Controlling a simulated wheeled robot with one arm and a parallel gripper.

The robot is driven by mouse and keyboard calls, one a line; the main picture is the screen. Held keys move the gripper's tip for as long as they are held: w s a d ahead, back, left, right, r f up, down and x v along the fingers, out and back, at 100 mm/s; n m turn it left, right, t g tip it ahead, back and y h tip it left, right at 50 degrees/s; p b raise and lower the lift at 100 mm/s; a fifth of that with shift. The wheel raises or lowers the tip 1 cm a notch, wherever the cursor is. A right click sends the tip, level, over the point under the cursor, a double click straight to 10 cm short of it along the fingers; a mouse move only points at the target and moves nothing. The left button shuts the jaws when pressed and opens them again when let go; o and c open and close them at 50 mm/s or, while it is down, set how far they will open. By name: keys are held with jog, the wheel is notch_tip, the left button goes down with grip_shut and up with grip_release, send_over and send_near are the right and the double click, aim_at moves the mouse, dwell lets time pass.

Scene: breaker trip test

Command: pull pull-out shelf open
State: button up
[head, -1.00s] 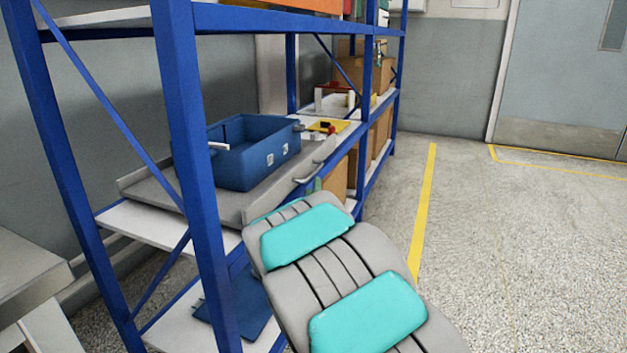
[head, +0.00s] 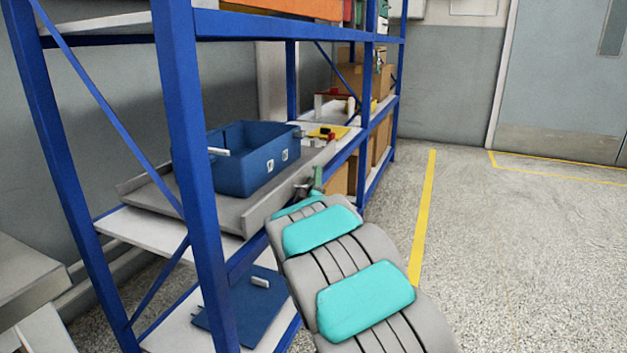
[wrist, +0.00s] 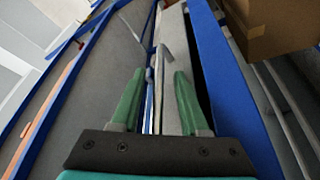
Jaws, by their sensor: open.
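The pull-out shelf (head: 262,208) is a grey tray at mid height in the blue rack, with a blue bin (head: 245,172) standing on it. My gripper (head: 308,184) is at the right part of the shelf's front edge, where the handle is, and largely covers the handle in the head view. In the wrist view, my gripper (wrist: 159,74) has its two green fingers apart. A thin grey bar, apparently the handle (wrist: 165,42), lies in line with the gap between them. I cannot tell whether either finger touches it.
A blue rack upright (head: 190,130) stands at the near left. A blue beam (wrist: 212,75) runs close beside the right finger in the wrist view. A yellow item (head: 328,132) and cardboard boxes (head: 372,78) are further along the rack. The speckled floor (head: 520,240) at right is clear.

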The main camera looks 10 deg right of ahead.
grip_shut()
dwell(0.3)
dwell(1.1)
